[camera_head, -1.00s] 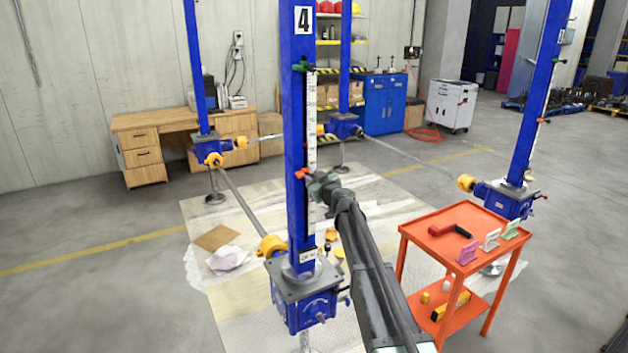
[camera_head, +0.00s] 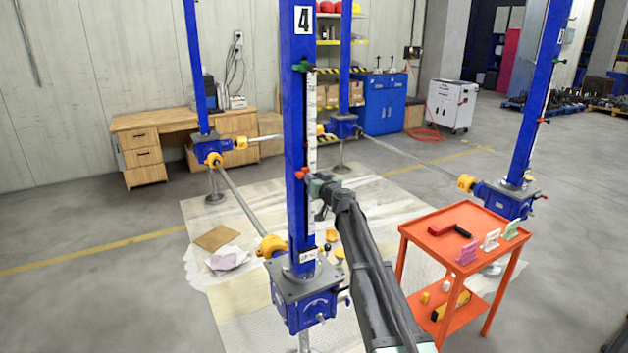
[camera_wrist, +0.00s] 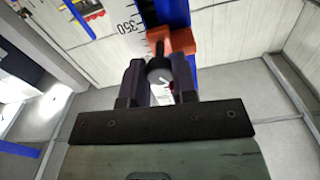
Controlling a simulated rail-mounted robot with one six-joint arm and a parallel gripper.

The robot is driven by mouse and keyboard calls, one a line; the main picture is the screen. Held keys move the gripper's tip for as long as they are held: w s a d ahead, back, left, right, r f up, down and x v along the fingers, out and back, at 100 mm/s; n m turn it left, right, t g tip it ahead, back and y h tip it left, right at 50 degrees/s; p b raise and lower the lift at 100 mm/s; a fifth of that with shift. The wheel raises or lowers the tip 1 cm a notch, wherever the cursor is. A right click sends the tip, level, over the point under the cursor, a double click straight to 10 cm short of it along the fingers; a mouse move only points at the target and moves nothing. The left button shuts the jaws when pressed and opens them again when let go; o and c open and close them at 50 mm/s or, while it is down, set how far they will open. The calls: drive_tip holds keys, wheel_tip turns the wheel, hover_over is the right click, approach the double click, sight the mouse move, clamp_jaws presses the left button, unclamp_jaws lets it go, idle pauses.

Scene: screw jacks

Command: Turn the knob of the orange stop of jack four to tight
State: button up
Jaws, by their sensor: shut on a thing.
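Jack four is a blue column (camera_head: 299,130) with a "4" plate at its top and a white scale (camera_head: 311,120) down its side. Its orange stop (camera_head: 302,172) sits on the column beside my gripper; in the wrist view the stop (camera_wrist: 184,41) is just beyond my fingertips, near the 350 mark. My gripper (camera_head: 318,182) reaches the stop from the right. In the wrist view my gripper (camera_wrist: 160,75) is shut on the round grey knob (camera_wrist: 160,70), which bears a white mark. Part of the knob is hidden by the fingers.
A green stop (camera_head: 304,67) is higher on the same column. The jack's blue gearbox (camera_head: 303,300) is below. An orange cart (camera_head: 450,222) with a red tool and small cards stands to the right. Other blue jacks stand behind.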

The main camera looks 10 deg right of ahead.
drive_tip(key=m, duration=2.4)
drive_tip(key=shift+s, duration=0.1)
idle(0.4)
drive_tip(key=o, duration=0.9)
drive_tip(key=shift+o, duration=0.2)
drive_tip(key=v, duration=1)
drive_tip(key=shift+s, duration=0.35)
